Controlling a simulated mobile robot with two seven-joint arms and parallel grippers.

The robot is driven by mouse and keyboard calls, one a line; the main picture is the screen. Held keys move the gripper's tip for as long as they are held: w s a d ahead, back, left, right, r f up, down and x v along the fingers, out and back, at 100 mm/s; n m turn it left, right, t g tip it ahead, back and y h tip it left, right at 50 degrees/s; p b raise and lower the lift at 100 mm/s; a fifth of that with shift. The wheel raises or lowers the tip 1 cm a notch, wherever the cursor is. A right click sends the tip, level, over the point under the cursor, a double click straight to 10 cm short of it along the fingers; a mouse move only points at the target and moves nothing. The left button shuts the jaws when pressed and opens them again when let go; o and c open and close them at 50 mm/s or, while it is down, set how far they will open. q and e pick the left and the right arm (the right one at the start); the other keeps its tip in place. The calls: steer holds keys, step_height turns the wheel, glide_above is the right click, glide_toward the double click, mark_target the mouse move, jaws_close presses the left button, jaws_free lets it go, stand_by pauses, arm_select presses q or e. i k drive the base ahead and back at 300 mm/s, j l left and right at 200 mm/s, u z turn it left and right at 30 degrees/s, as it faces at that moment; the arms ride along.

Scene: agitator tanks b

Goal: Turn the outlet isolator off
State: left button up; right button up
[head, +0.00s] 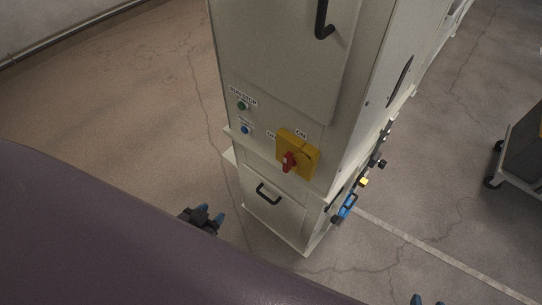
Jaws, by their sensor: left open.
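The isolator is a yellow square plate (307,152) with a red handle (289,161), on the lower front of a pale cabinet. A label "ON" (301,133) sits above it, and another label at its left is partly covered by the plate. I cannot tell clearly which way the handle points. My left gripper (209,214) has blue fingertips and is open and empty, low and left of the cabinet, well apart from the handle. Only the blue tips of my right gripper (427,301) show at the bottom edge; its jaw state is unclear.
The cabinet (280,75) carries a green button (242,106), a blue button (246,129) and a black lower handle (268,193). Small blue, yellow and black fittings (346,207) stick out on its right side. A dark cart (524,148) stands far right. The concrete floor is clear left.

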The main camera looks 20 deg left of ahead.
mark_target(290, 160)
steer(key=j, duration=0.55)
steer(key=k+j, duration=0.15)
steer(key=j, duration=0.95)
steer(key=k+j, duration=0.15)
steer(key=j, duration=0.4)
steer(key=j+z, duration=0.1)
steer(key=j, duration=0.5)
steer(key=k, duration=0.05)
